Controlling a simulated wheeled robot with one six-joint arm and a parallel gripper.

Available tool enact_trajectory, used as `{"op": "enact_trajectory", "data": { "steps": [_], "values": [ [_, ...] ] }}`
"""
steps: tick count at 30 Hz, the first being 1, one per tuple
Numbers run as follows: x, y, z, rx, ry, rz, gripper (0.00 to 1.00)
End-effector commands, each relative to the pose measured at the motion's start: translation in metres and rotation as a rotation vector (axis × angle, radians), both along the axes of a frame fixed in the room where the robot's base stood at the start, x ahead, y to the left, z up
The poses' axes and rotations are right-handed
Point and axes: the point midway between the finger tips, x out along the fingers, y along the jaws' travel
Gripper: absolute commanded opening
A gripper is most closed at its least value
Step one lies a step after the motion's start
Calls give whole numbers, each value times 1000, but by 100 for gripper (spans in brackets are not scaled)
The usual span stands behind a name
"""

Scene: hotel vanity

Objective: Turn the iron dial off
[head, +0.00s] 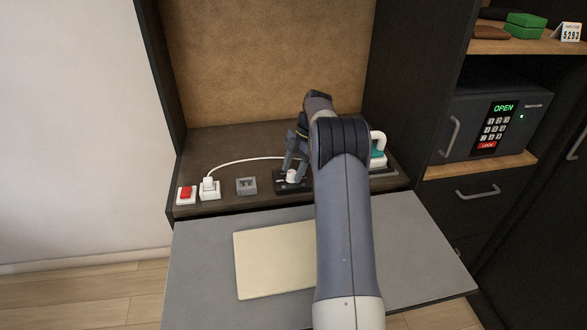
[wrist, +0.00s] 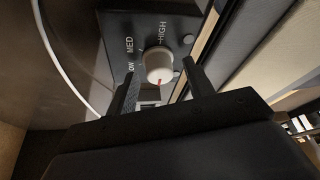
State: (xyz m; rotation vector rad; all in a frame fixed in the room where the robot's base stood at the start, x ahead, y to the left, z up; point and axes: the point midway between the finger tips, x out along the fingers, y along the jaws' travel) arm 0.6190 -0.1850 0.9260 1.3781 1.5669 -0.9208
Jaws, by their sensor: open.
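The iron dial (head: 292,177) is a white round knob on a black panel (head: 280,184) on the vanity counter. In the wrist view the dial (wrist: 159,62) has a red mark at its lower edge, toward my gripper. HIGH and MED read clearly on the panel (wrist: 121,25); a third label, partly hidden by a finger, ends in "OW". My gripper (wrist: 159,72) is open, with one finger on each side of the dial and visible gaps to it. In the head view my gripper (head: 290,163) is over the panel. The label under the red mark is hidden.
A white iron with teal (head: 377,152) stands right of the panel, partly behind my arm. Left are a grey socket (head: 246,186), a white plug with cord (head: 209,187) and a red switch (head: 186,194). A cream pad (head: 272,260) lies on the grey pull-out surface. An open-marked safe (head: 495,118) stands right.

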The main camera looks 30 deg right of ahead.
Motion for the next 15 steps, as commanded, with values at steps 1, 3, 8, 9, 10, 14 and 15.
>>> {"op": "enact_trajectory", "data": {
  "steps": [1,3,8,9,10,14,15],
  "values": [
    [0,0,0,0,0,0,50],
    [0,0,1,0,0,0,50],
    [1,-6,13,-1,-3,-1,50],
    [2,-9,19,-2,-4,-2,50],
    [2,-11,25,-2,-4,-2,50],
    [3,-20,48,-2,-3,-1,50],
    [3,-23,55,-2,-3,-1,50]
  ]
}}
